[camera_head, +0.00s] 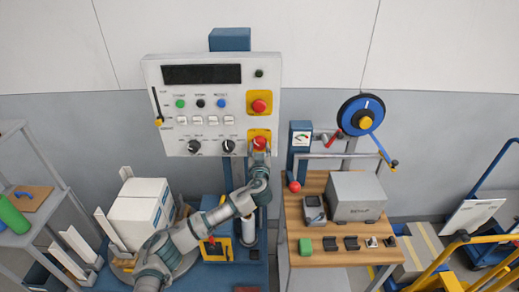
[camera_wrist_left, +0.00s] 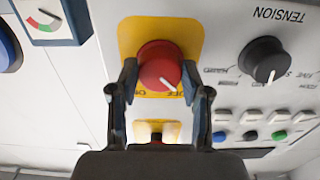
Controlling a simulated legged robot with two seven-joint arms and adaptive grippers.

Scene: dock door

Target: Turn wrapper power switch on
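The control panel (camera_head: 211,92) hangs on a blue post, with a red rotary knob (camera_wrist_left: 159,66) on a yellow plate (camera_wrist_left: 188,30). In the head view the knob (camera_head: 260,142) is at the panel's lower right. The white pointer on it slants to the lower right in the wrist view; the lettering beside it is partly hidden. My left gripper (camera_wrist_left: 159,80) has one finger on each side of the knob, both close against its edges. In the head view the gripper (camera_head: 259,154) is just below the knob. My right gripper is in neither view.
A second red control (camera_head: 259,106) on yellow sits above the knob. A black tension dial (camera_wrist_left: 263,60) is beside it. A bench (camera_head: 335,245) with a grey box and a reel (camera_head: 364,112) stand right of the panel; a white box (camera_head: 140,210) stands lower left.

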